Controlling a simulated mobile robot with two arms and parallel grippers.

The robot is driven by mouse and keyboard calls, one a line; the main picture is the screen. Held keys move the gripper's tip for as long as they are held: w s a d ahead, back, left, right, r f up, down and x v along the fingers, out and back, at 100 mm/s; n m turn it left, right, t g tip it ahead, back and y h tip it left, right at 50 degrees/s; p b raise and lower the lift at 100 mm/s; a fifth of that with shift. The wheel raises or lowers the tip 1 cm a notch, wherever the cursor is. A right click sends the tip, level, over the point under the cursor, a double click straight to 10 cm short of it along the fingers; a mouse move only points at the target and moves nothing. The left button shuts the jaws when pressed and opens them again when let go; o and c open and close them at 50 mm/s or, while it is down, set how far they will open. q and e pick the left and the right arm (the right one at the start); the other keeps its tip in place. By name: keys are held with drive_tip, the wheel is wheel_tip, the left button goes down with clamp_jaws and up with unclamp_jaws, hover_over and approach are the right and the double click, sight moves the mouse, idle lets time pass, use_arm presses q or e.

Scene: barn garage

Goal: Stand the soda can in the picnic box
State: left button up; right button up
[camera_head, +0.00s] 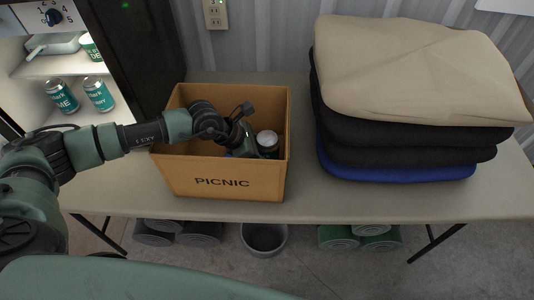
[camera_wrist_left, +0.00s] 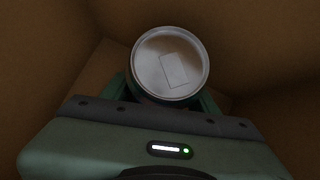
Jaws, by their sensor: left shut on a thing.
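The picnic box (camera_head: 222,184) is an open orange-brown box marked PICNIC on the table. My left gripper (camera_head: 258,150) reaches down inside it from the left and is shut on the soda can (camera_head: 267,139). The can is upright, with its pale round top facing up, near the box's right wall. In the left wrist view the can's top (camera_wrist_left: 170,63) shows between the fingers, with brown box walls around it. The can's lower part is hidden, so I cannot tell whether it touches the box floor. My right gripper is not in view.
A tall stack of folded blankets (camera_head: 415,75) stands on the table (camera_head: 300,200) right of the box. An open lit fridge (camera_head: 75,75) with several cans is at the left. Rolls and a bucket (camera_head: 264,238) are under the table.

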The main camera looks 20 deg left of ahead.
use_arm(q)
drive_tip(key=o, duration=1.7)
drive_tip(key=shift+o, duration=0.2)
drive_tip(key=shift+a+r, duration=0.1)
drive_tip(key=shift+r, duration=0.15)
drive_tip(key=v, duration=1.1)
drive_tip(key=shift+s+a+r, duration=0.2)
drive_tip(key=shift+r, duration=0.05)
drive_tip(key=shift+r, duration=0.1)
